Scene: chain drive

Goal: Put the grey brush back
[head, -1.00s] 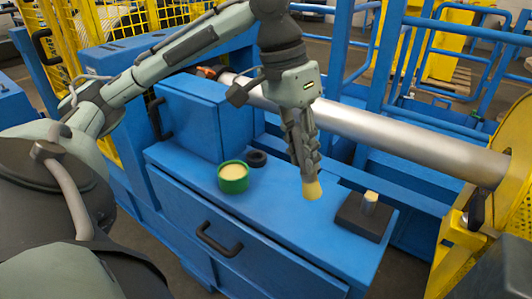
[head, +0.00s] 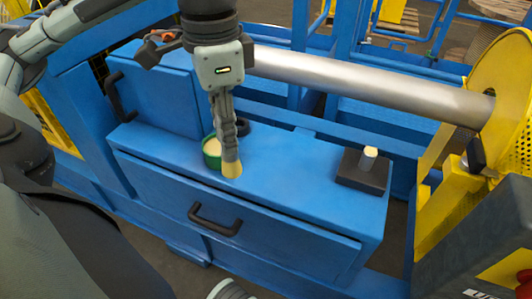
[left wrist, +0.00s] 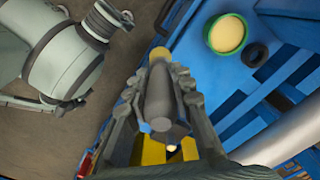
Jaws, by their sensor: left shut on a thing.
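My left gripper (head: 229,148) is shut on the grey brush and holds it bristles down, in front of the green tin. The brush's pale yellow bristles (head: 232,169) show below the fingers; the fingers mostly hide its handle in the head view. In the left wrist view the grey brush handle (left wrist: 158,95) lies between the fingers. I cannot tell whether the bristles touch the blue top. The green tin (head: 208,153), with pale yellow contents, is partly hidden behind the gripper; it shows whole in the left wrist view (left wrist: 227,34). My right gripper is not in view.
A black ring (head: 242,127) lies behind the tin on the blue cabinet top (head: 295,175). A black block (head: 350,178) with a pale upright post (head: 368,157) stands at the right end. A steel shaft (head: 370,92) runs behind. The top between tin and block is clear.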

